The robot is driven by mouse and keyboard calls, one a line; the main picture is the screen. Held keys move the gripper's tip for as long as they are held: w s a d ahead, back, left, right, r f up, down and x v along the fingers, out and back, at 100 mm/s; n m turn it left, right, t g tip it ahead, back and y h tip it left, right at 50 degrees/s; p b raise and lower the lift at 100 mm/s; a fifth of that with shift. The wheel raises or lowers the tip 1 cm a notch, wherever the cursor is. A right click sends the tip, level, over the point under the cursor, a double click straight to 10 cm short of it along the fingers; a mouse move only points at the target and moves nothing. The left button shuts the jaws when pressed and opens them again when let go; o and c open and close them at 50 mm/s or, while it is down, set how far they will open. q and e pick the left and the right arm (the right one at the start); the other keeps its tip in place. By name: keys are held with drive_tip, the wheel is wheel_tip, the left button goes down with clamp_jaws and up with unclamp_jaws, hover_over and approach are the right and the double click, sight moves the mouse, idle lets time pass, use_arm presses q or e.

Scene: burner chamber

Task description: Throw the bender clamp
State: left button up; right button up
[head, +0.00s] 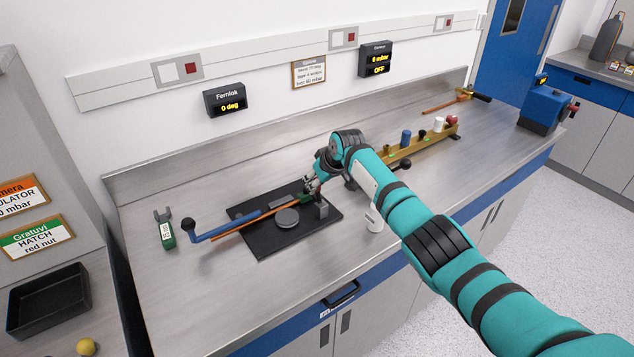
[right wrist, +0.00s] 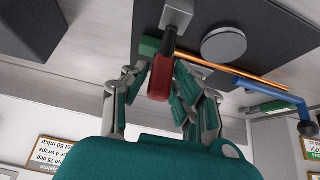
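The bender is a black plate (head: 262,240) on the steel bench, with a round grey die (head: 287,218), a blue lever (head: 225,230) and a copper tube (head: 250,223) lying across it. Its clamp, at the tube's right end, has a green block (right wrist: 149,46) and a red handle (right wrist: 160,78); the gripper hides the handle in the head view. My right gripper (head: 311,184) is just above the clamp. In the right wrist view its fingers (right wrist: 162,88) stand apart on both sides of the red handle; firm contact does not show. My left gripper is not in view.
A Fernlok display (head: 227,100) on the wall reads 0 deg. A brass rack (head: 430,141) with several knobs is behind my arm. The front left bench is clear.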

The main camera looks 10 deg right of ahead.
drive_tip(key=shift+o, duration=1.4)
drive_tip(key=v, duration=1.2)
drive_tip(key=shift+f, duration=0.15)
